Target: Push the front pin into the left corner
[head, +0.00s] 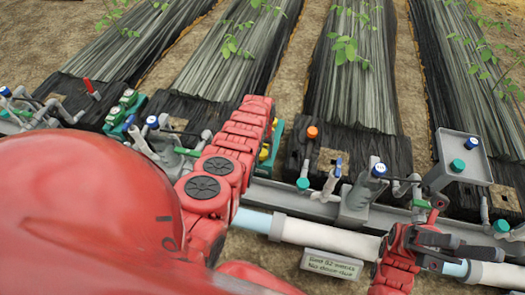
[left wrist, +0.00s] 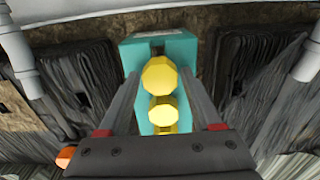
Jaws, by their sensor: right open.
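A teal block (left wrist: 185,55) with a dark slot lies ahead of my left gripper in the left wrist view. Yellow round-topped pins stand in a row on it: a large one (left wrist: 160,75), a second (left wrist: 163,109) below it and a partly hidden one (left wrist: 165,130). My left gripper (left wrist: 160,82) is open, its fingers on either side of the pins; contact cannot be told. In the head view my red arm hides this gripper, and only slivers of the teal block (head: 277,135) and yellow show. My right gripper (head: 480,247) is open at the lower right, over the pipe.
A white pipe (head: 325,236) runs along the front, with a small label sign (head: 331,264) below it. Valves with blue caps (head: 379,170), an orange cap (head: 312,132) and a grey tray (head: 463,155) stand behind it. Another teal block (head: 120,113) with green knobs is at left.

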